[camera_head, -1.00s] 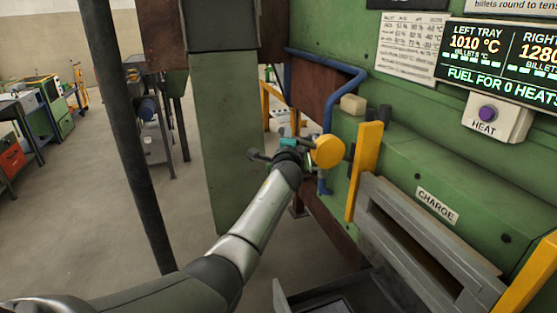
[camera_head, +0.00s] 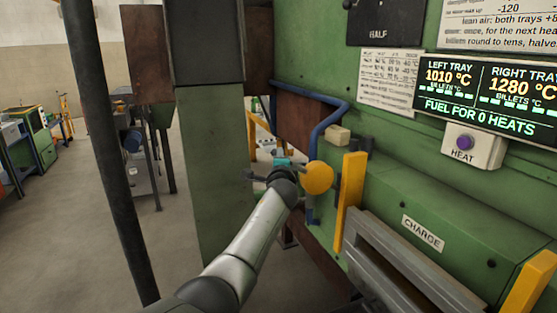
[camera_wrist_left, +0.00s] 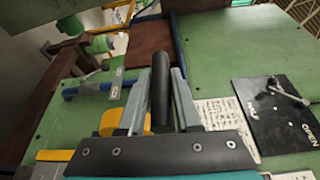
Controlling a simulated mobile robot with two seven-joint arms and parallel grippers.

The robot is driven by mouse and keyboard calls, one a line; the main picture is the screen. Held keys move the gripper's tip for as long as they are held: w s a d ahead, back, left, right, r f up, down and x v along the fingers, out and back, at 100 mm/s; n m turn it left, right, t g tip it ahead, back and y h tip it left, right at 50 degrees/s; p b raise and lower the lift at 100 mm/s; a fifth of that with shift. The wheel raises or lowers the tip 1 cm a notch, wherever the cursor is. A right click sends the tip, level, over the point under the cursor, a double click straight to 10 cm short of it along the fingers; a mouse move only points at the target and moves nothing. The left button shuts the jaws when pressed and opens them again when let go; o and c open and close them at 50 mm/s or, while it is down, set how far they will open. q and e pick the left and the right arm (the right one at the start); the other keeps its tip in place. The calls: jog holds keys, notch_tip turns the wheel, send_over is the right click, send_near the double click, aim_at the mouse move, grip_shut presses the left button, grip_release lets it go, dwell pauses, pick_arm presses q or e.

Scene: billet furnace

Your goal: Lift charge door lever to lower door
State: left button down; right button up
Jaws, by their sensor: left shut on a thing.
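The charge door lever shows as a dark cylindrical grip (camera_wrist_left: 160,92) in the left wrist view. A round yellow part (camera_head: 317,177) beside the lever shows in both views, also in the left wrist view (camera_wrist_left: 110,121). My left gripper (camera_wrist_left: 163,100) is shut on the lever's grip, with one finger on each side. In the head view my left gripper (camera_head: 284,165) is just left of the yellow part and mostly hidden by my wrist. The grey charge door frame (camera_head: 412,275) is at lower right, below the CHARGE label (camera_head: 423,233). My right gripper is out of view.
The green furnace wall (camera_head: 395,185) carries a yellow upright (camera_head: 349,200), a blue pipe (camera_head: 315,125), a HEAT button box (camera_head: 472,146) and a temperature display (camera_head: 490,95). A dark post (camera_head: 108,150) stands at left. Open floor (camera_head: 60,230) lies beyond it.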

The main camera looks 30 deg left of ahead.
pick_arm(q)
jog(key=c, duration=0.9)
grip_release()
jog(key=shift+w+d+r+t, duration=0.2)
jog(key=shift+d+r+t, duration=0.15)
jog(key=shift+r, duration=0.25)
jog(key=shift+c, duration=0.2)
jog(key=shift+o, duration=1.4)
jog(key=shift+f, duration=0.1)
jog(key=shift+w, duration=0.1)
jog(key=shift+f, duration=0.15)
jog(key=shift+p+v, duration=0.35)
jog(key=shift+v, duration=0.4)
jog(key=v, duration=1.3)
jog(key=shift+s+d, duration=0.15)
jog(key=shift+s, duration=0.25)
